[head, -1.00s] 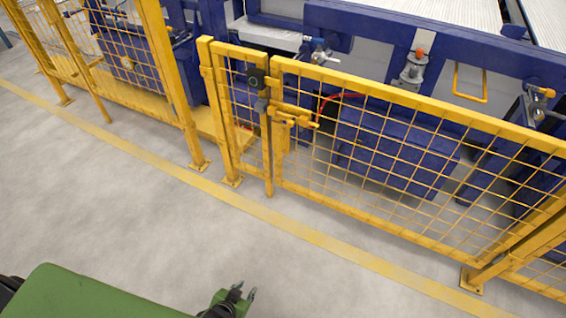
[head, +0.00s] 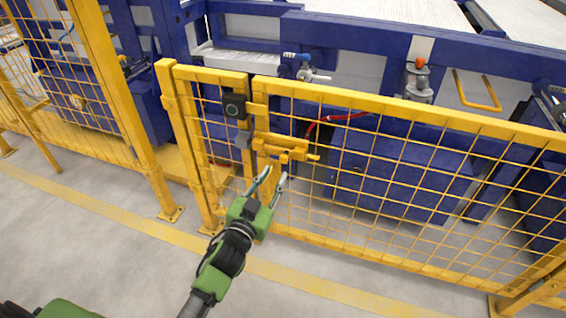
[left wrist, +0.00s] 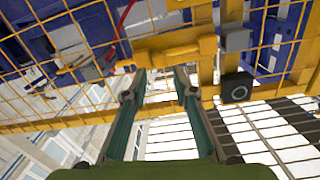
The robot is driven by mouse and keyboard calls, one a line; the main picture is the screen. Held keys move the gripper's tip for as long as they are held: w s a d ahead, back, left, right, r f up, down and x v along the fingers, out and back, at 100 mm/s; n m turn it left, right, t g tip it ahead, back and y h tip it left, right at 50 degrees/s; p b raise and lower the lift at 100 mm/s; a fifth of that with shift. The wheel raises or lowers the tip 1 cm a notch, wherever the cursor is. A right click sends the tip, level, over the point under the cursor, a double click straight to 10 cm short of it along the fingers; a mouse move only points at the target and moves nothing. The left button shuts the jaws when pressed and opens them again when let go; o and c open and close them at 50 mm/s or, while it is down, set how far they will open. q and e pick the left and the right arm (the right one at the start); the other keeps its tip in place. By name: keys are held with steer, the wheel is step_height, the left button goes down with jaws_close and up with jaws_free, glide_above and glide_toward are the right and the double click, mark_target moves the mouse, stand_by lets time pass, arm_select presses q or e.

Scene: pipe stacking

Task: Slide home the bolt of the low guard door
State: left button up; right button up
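The low guard door (head: 400,180) is a yellow mesh panel behind my left gripper in the head view. The yellow bolt (head: 285,146) sits at its upper left corner, with a handle sticking out to the right. The bolt also shows in the left wrist view (left wrist: 165,55), just beyond the fingertips. My left gripper (head: 275,179) is open and empty, a little below and in front of the bolt, apart from it as far as I can tell. Its two fingers also show in the left wrist view (left wrist: 158,82). My right gripper is not in view.
A narrow mesh panel (head: 215,130) with a black round-faced box (head: 234,106) stands left of the bolt. Blue machinery (head: 400,170) is behind the fence. A red hose (head: 345,116) runs behind the mesh. The floor in front is clear, with a yellow line (head: 310,278).

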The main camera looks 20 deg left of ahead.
mark_target(282, 161)
arm_select(q)
steer(key=w, duration=0.4)
steer(key=w+b, duration=0.1)
steer(key=w, duration=0.1)
steer(key=shift+w+d+f, duration=0.1)
steer(key=shift+w+d, duration=0.15)
steer(key=shift+w, duration=0.7)
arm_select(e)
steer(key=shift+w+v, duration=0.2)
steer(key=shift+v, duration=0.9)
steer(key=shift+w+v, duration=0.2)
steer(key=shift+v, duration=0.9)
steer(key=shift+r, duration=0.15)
arm_select(q)
jaws_close()
